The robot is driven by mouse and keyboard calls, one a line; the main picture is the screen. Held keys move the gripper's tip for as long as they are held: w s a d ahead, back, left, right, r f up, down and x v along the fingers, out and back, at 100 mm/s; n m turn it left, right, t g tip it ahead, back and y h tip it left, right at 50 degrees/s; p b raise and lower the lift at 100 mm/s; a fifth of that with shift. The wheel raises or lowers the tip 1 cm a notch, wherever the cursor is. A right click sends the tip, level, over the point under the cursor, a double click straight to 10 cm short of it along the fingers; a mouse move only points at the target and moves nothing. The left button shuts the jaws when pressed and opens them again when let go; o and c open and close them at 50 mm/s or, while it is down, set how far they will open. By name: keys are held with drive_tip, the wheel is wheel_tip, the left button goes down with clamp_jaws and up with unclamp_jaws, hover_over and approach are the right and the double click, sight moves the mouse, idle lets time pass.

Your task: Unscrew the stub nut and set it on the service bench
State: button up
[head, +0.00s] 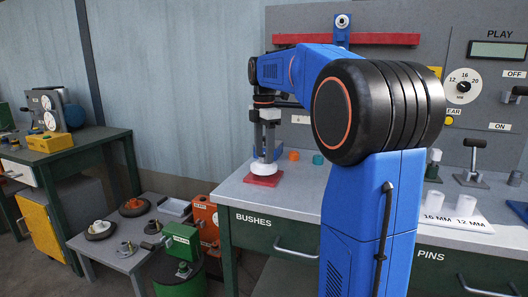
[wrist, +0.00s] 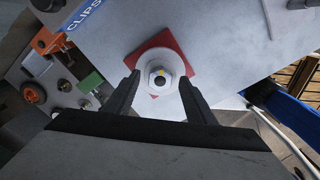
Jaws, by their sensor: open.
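My gripper (head: 264,153) points straight down over the near left part of the grey worktop. In the wrist view my gripper (wrist: 158,88) is open, with its fingers either side of a round white piece (wrist: 143,88). A pale nut-like part (wrist: 157,78) with a small yellow mark sits at its centre, between the fingers; I cannot tell for certain that it is the stub nut. The white piece (head: 262,169) rests on a red square pad (head: 262,181). No grip shows. Which surface is the service bench is not labelled.
A low grey table (head: 128,262) at left holds several round fittings and a tray. A green bench (head: 62,150) stands behind it. Orange (head: 294,155) and teal (head: 318,159) pieces lie right of the pad. A green box (head: 181,243) and drum (head: 182,280) stand in front.

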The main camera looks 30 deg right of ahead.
drive_tip(key=c, duration=1.1)
drive_tip(key=n, duration=1)
drive_tip(key=shift+n, duration=0.4)
drive_tip(key=o, duration=1.4)
drive_tip(key=shift+c, duration=0.2)
drive_tip(key=shift+r, duration=0.1)
